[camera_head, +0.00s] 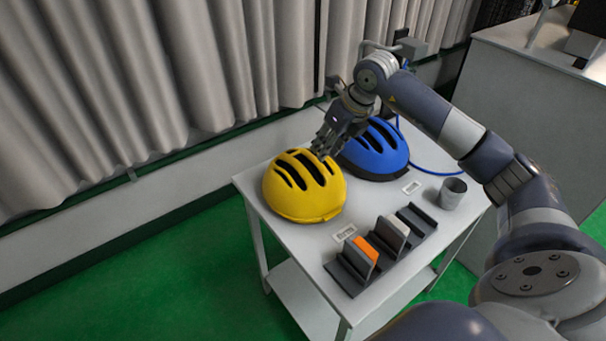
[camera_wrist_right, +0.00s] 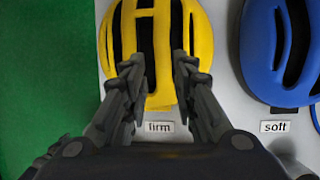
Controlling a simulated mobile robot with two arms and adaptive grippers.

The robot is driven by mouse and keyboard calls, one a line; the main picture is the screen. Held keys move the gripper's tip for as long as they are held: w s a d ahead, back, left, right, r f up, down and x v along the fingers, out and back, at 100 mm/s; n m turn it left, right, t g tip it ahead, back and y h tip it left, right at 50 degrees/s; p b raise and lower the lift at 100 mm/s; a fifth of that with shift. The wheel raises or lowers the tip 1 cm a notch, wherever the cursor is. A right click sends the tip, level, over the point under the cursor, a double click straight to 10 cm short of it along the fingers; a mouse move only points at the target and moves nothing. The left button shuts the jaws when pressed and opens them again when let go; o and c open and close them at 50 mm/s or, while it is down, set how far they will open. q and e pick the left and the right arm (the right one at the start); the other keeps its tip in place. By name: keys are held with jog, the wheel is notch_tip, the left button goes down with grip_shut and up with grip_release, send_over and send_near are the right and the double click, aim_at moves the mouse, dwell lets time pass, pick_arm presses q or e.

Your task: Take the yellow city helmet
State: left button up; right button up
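The yellow helmet (camera_head: 303,188) sits on the white table, at its left end, and shows dark vent slots. It also shows in the right wrist view (camera_wrist_right: 199,42), beside a label reading "firm" (camera_wrist_right: 160,127). My right gripper (camera_head: 322,150) is above the helmet's far right side in the head view. In the wrist view its two fingers (camera_wrist_right: 160,75) are apart, with part of the yellow helmet visible between them. I cannot tell whether they touch it. Nothing is held. My left gripper is not in view.
A blue helmet (camera_head: 374,154) is close to the right of the yellow one, by a label reading "soft" (camera_wrist_right: 275,127). A dark slotted rack (camera_head: 346,275) holding orange and grey pieces and a grey cup (camera_head: 453,194) stand on the white table (camera_head: 250,181). A grey curtain hangs behind.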

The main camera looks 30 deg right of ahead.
aim_at(314, 159)
jog(key=shift+d+x, duration=0.2)
jog(key=shift+x, duration=0.65)
jog(key=w+f+p, duration=0.1)
jog(key=f, duration=0.1)
jog(key=w+f+p, duration=0.1)
jog(key=shift+w+a+f, duration=0.35)
jog(key=shift+w+a, duration=0.05)
jog(key=shift+w+f, duration=0.1)
jog(key=shift+f, duration=0.25)
jog(key=shift+d, duration=0.1)
jog(key=c, duration=0.6)
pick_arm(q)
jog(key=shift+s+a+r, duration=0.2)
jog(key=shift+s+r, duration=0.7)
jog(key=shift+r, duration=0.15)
pick_arm(e)
grip_shut()
